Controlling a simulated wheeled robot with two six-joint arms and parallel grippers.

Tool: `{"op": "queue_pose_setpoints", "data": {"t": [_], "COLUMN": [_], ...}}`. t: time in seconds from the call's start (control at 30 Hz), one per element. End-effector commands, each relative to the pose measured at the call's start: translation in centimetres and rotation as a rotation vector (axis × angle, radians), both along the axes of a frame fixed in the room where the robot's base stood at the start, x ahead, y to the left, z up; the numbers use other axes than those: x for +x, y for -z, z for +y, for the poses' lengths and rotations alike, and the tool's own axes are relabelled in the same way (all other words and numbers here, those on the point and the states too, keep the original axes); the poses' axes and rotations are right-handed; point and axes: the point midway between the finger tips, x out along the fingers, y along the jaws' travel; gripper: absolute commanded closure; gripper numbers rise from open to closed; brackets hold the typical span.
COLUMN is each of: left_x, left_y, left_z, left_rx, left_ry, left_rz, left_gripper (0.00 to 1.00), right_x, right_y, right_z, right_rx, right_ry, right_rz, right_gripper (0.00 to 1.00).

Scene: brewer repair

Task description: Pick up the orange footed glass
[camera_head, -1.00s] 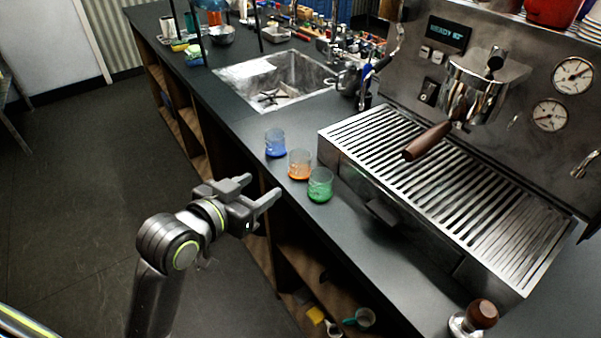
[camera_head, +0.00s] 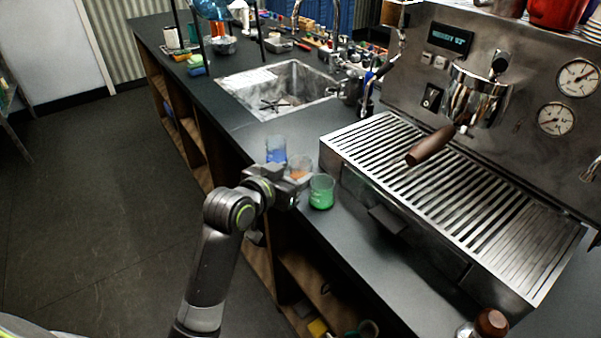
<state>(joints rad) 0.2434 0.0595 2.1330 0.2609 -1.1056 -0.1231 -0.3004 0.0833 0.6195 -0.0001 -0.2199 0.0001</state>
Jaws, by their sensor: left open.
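The orange footed glass (camera_head: 299,165) stands on the dark counter between a blue glass and a green glass. Its lower part is hidden behind my left gripper (camera_head: 293,180). The left gripper is open, with its fingers reaching over the counter edge at the orange glass. I cannot tell whether the fingers are around the glass or just in front of it. My right gripper is not in view.
The blue glass (camera_head: 276,150) stands close behind on the left, and the green glass (camera_head: 321,192) close on the right. The espresso machine's drip tray (camera_head: 440,195) stands to the right. A sink (camera_head: 275,90) lies farther back. Open shelves (camera_head: 300,275) are below the counter.

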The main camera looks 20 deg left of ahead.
Motion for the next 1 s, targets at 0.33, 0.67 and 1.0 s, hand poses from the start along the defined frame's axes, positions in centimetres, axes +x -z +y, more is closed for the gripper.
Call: {"op": "queue_pose_setpoints", "data": {"t": [0.33,0.67,1.0], "left_x": [3.3,3.4,3.3], "left_y": [1.0,1.1,1.1], "left_z": [-0.8,-0.9,-0.9], "left_rx": [-0.001,0.000,0.000], "left_ry": [0.000,0.000,0.000], "left_rz": [-0.001,0.000,-0.001], "left_gripper": [0.45,0.57,0.84], "right_x": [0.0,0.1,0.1], "right_y": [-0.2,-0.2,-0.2], "right_z": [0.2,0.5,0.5], "right_rx": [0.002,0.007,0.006], "right_ry": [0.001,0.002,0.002], "right_rz": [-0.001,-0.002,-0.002], "right_gripper": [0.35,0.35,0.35]}}
